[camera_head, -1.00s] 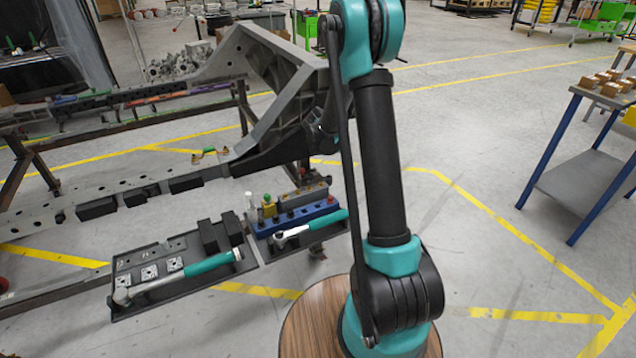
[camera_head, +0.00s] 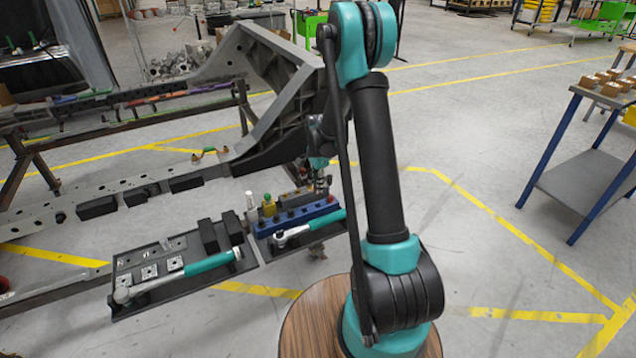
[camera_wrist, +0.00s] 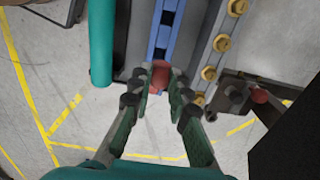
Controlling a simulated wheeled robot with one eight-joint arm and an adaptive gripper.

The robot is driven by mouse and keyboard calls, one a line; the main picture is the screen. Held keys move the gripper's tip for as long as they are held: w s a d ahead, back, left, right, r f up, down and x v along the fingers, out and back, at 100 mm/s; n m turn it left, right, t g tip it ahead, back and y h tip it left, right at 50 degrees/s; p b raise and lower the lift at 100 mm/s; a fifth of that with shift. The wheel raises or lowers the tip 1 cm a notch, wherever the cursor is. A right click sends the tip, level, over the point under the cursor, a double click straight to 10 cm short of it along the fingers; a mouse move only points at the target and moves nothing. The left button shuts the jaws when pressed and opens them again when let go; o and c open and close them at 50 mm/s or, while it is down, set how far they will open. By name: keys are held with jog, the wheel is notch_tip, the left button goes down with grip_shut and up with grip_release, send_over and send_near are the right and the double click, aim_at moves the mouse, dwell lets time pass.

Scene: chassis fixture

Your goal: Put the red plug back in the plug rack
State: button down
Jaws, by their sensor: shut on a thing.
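The red plug (camera_wrist: 160,76) is between the fingertips of my gripper (camera_wrist: 161,82) in the wrist view, at the near end of the blue plug rack (camera_wrist: 166,28). My gripper is shut on it. In the head view the red plug is a small red spot (camera_head: 331,199) at the right end of the blue rack (camera_head: 290,223), with my gripper (camera_head: 324,184) just above, partly hidden by my arm. I cannot tell whether the plug is seated in its hole or just over it.
A teal-handled tool (camera_head: 310,229) lies in front of the rack; its handle (camera_wrist: 102,40) is left of my fingers. Brass-coloured fittings (camera_wrist: 220,43) line a grey bar on the right. A dark bracket with a reddish knob (camera_wrist: 259,95) is further right. The grey chassis frame (camera_head: 275,100) stands behind.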

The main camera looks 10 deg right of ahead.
jog(key=shift+f, duration=2.15)
jog(key=shift+f, duration=1.45)
jog(key=c, duration=1.4)
grip_release()
jog(key=shift+o, duration=0.2)
jog(key=shift+r, duration=0.1)
jog(key=shift+c, duration=0.4)
jog(key=shift+r, duration=3.4)
jog(key=shift+r, duration=0.1)
